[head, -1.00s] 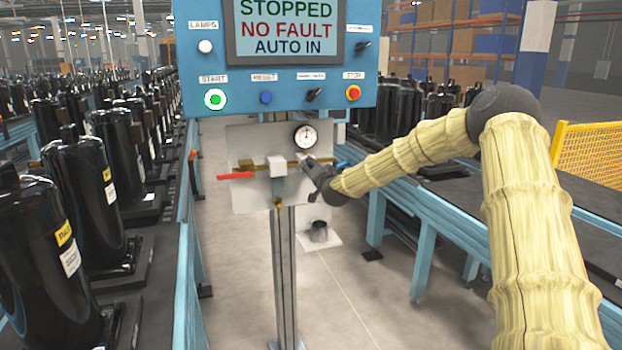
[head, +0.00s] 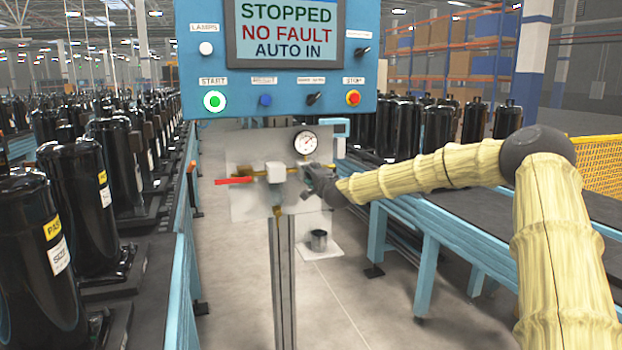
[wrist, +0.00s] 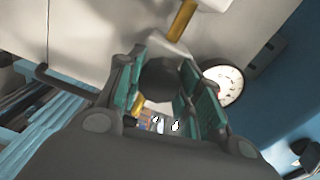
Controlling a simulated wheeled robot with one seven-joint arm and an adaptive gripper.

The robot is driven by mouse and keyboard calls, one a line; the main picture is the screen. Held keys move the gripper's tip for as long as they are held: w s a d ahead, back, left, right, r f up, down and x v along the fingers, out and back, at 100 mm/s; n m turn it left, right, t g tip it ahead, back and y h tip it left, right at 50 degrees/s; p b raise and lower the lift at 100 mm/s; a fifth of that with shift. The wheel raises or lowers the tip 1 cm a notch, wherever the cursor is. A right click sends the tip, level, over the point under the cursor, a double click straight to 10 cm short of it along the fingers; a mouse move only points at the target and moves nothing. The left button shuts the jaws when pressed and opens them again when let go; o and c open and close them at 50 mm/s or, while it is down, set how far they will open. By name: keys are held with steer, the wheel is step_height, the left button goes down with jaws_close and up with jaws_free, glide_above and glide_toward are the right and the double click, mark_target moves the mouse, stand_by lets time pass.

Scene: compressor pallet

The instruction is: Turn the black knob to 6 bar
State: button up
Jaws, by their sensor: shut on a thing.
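The black knob (wrist: 162,80) sits between the two green-padded fingers of my gripper (wrist: 165,95) in the wrist view, and the fingers are shut on it. In the head view my gripper (head: 312,180) reaches the grey plate (head: 244,146) from the right, and it hides the knob there. The round white gauge (head: 305,143) is just above my gripper; its needle is too small to read. Part of the gauge also shows in the wrist view (wrist: 224,84), beside the right finger.
A red lever (head: 234,181) and a brass pipe (head: 254,179) are on the plate's left. The blue control panel (head: 290,82) hangs above, its screen reading STOPPED. Conveyors with black compressors (head: 78,190) flank both sides.

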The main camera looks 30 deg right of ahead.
steer(key=shift+d+f, duration=0.1)
steer(key=shift+d, duration=0.05)
steer(key=o, duration=1)
steer(key=shift+s+d, duration=0.1)
steer(key=shift+d, duration=0.05)
steer(key=shift+o, duration=0.2)
steer(key=shift+a, duration=0.25)
steer(key=v, duration=1.1)
steer(key=shift+s, duration=0.4)
steer(key=shift+f, duration=0.1)
